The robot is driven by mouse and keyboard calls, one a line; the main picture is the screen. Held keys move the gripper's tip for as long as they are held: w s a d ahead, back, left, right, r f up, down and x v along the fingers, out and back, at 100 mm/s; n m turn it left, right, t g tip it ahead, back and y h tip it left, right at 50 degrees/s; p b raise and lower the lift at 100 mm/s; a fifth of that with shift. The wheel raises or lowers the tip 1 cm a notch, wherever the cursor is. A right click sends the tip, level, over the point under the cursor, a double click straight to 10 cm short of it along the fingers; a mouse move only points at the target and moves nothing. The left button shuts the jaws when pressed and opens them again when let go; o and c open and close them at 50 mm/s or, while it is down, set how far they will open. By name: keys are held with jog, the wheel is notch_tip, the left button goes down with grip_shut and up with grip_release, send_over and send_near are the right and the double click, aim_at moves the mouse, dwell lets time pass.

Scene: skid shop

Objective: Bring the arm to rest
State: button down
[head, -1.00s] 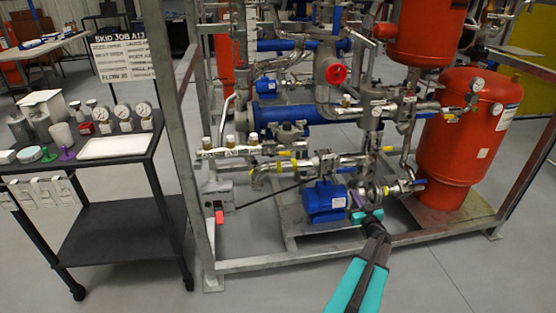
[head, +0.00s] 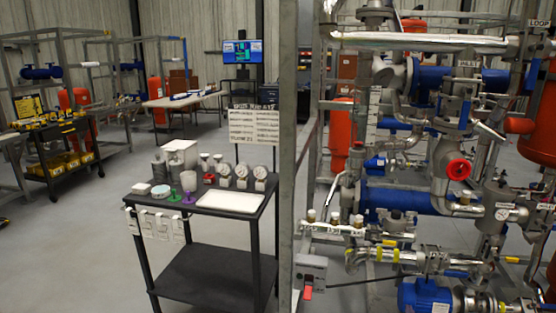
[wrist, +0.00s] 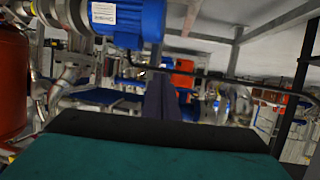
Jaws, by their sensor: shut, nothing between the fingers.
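My gripper (wrist: 161,98) shows in the wrist view as dark fingers standing up beyond the black and teal wrist body, shut with nothing between them. A blue pump motor (wrist: 128,18) with a white label is at the top of that view, beyond and above the fingers. Pipework lies around and behind them, blurred in places. In the head view the blue pump (head: 424,297) is cut by the lower edge on the skid.
The skid's steel post (head: 286,150) stands between the pipework and a black cart (head: 215,283) with gauges, cups and a white tray (head: 216,205). A red valve wheel (head: 458,169) juts from the pipes. Grey floor is open at left.

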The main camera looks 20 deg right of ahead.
jog(key=a+f+n+g+y+p, duration=0.15)
jog(key=a+f, duration=0.25)
jog(key=a, duration=0.7)
jog(key=a+f+g+y+p, duration=0.1)
jog(key=a+f+g+y, duration=0.2)
jog(key=a, duration=0.8)
jog(key=a+f+n+g+y+p, duration=0.1)
jog(key=a+f+g, duration=0.1)
jog(key=a+f, duration=0.65)
jog(key=s+a+r+n+g+y+p, duration=0.1)
jog(key=s+a+n+g, duration=0.1)
jog(key=s+a, duration=0.5)
jog(key=s+a+r+n+g+y+p, duration=0.1)
jog(key=s+a+g, duration=0.3)
jog(key=a, duration=1)
jog(key=s+a+r+n+g+y+p, duration=0.1)
jog(key=s+a+r+n+g+y, duration=0.1)
jog(key=s+a, duration=0.8)
jog(key=shift+a+r+n+g, duration=0.45)
jog(key=shift+a+r+n, duration=0.1)
jog(key=shift+a, duration=0.1)
